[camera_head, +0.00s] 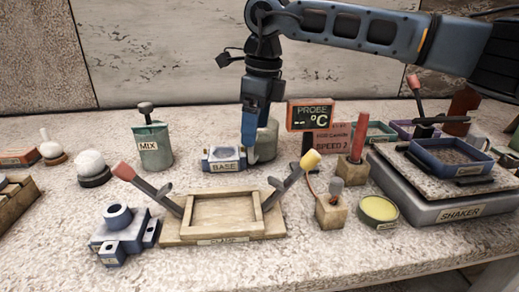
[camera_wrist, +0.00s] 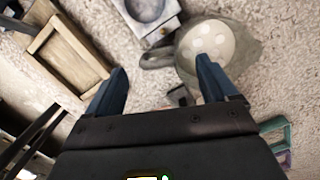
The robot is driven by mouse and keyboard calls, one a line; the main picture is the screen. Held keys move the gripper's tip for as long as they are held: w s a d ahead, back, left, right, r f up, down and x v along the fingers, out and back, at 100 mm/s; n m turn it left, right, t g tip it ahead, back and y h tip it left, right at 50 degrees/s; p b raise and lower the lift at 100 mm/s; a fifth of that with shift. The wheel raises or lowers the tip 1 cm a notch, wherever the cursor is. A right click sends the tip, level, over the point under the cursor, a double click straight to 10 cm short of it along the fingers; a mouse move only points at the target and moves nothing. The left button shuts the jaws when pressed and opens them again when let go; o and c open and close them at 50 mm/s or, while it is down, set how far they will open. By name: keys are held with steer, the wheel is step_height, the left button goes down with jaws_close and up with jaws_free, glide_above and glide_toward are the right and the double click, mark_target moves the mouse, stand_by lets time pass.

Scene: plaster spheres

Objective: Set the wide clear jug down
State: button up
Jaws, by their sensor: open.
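The wide clear jug (camera_head: 268,140) looks grey-green and see-through in the head view. It stands on the table behind my gripper (camera_head: 250,155), which hides its left part. In the wrist view the jug (camera_wrist: 243,50) is seen from above, with a pale round area and a handle at its left. My gripper (camera_wrist: 160,82) is open, with nothing between its fingers. The right fingertip overlaps the jug's near edge in the wrist view; I cannot tell whether they touch.
A blue-grey block marked BASE (camera_head: 222,164) sits left of my gripper. The wooden CLAMP frame (camera_head: 228,216) with two levers lies in front. A probe display (camera_head: 310,115) and a red-handled post (camera_head: 356,150) stand to the right. A SHAKER (camera_head: 445,200) fills the right side. A MIX pot (camera_head: 153,150) stands left.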

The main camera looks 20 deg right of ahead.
mark_target(258, 144)
steer(key=f, duration=0.6)
steer(key=shift+w+a+f, duration=0.1)
steer(key=shift+a, duration=0.2)
jaws_close()
stand_by(0.5)
